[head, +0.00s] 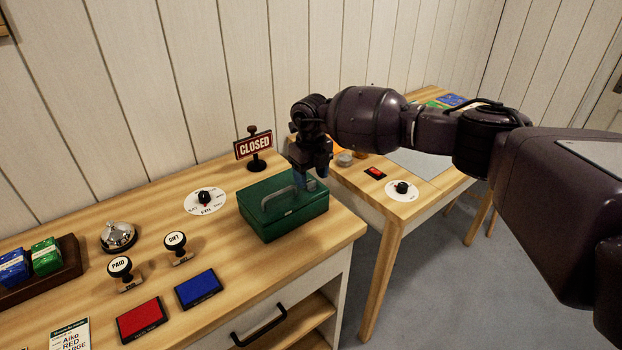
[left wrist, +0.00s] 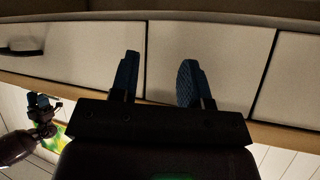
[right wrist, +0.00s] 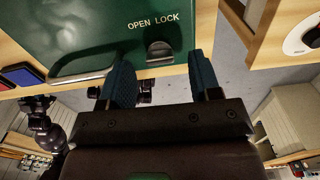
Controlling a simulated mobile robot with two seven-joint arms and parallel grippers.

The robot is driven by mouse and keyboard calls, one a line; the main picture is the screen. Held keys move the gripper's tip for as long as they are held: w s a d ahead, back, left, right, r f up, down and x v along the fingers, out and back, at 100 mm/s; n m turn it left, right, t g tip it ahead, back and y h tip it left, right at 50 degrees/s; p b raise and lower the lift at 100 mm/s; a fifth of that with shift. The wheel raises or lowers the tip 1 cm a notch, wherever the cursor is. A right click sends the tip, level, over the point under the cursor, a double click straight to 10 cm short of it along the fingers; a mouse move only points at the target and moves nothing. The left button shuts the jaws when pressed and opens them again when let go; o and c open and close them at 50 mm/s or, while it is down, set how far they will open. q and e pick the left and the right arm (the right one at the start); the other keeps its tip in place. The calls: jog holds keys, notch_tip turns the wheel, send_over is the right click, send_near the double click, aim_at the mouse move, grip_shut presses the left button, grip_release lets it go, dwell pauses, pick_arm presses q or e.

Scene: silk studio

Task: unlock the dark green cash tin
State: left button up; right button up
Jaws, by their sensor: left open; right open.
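The dark green cash tin (head: 283,218) sits shut on the wooden counter near its right edge, with a grey carrying handle on its lid. In the right wrist view the tin (right wrist: 95,25) fills the upper left, marked "OPEN LOCK", with a grey lock knob (right wrist: 160,50) under the words. My right gripper (head: 312,178) is at the tin's right end; its open fingers (right wrist: 163,75) point at the tin, with the knob showing between them. I cannot tell if they touch it. My left gripper (left wrist: 158,75) is open and empty, facing pale drawer fronts; the head view does not show it.
A CLOSED sign (head: 254,146) stands behind the tin and a dial (head: 205,199) lies left of it. Stamps, a bell (head: 118,237), a red pad (head: 142,319) and a blue pad (head: 198,289) are further left. A second table (head: 430,200) stands to the right across a gap.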

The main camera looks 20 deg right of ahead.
aim_at(311, 182)
notch_tip(311, 182, up, 9)
jog(key=shift+r, duration=0.15)
dwell(0.6)
